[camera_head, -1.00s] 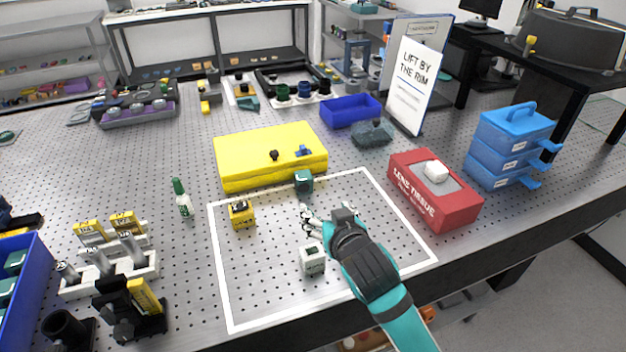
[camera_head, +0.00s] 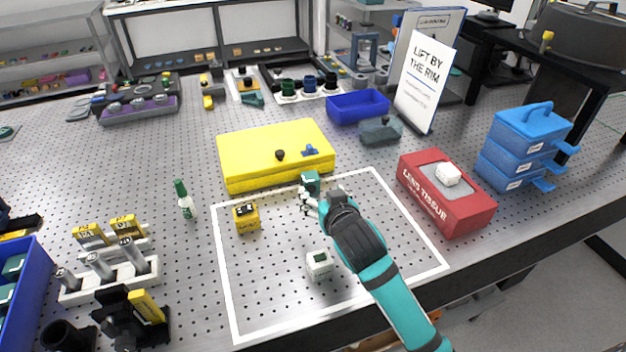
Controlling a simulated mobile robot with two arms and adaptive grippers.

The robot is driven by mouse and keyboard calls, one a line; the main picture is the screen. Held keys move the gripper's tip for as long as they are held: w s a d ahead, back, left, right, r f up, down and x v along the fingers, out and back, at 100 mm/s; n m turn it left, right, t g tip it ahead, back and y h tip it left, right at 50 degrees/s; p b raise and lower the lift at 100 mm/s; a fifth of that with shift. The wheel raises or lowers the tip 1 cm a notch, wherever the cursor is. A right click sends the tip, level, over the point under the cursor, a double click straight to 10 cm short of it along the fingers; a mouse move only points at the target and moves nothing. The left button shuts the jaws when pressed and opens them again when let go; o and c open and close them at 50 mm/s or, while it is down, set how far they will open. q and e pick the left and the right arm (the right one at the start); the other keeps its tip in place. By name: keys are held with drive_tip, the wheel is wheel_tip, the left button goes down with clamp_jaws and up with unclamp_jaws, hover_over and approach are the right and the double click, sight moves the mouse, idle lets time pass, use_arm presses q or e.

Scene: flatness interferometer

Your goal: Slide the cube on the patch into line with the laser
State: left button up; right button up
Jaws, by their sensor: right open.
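A white outlined patch (camera_head: 228,300) is marked on the perforated table. Inside it, a small teal cube (camera_head: 311,180) stands near the far edge, in front of the yellow case. A yellow block with a dark top (camera_head: 246,218) stands at the patch's left, and a white cube with a dark marking (camera_head: 319,265) stands nearer the front. I cannot tell which is the laser. My right gripper (camera_head: 308,200) is open, its pale fingers at the near side of the teal cube. I cannot tell whether they touch it. My left gripper is out of view.
A yellow case (camera_head: 262,165) lies just behind the patch. A red lens tissue box (camera_head: 462,212) and blue drawers (camera_head: 520,150) stand at the right. The patch's front left is clear.

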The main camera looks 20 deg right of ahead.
sight(312, 180)
drive_tip(key=x, duration=0.3)
drive_tip(key=shift+w, duration=0.35)
drive_tip(key=x, duration=0.7)
drive_tip(key=shift+w+f+p, duration=0.15)
drive_tip(key=shift+w+p, duration=0.05)
drive_tip(key=shift+p, duration=0.15)
drive_tip(key=shift+x, duration=0.85)
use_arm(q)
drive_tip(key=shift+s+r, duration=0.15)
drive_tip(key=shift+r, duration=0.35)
use_arm(e)
clamp_jaws()
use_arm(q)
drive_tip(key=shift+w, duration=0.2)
use_arm(e)
drive_tip(key=shift+s+d, duration=0.1)
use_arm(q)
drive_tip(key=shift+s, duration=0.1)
use_arm(e)
drive_tip(key=shift+s+f, duration=0.1)
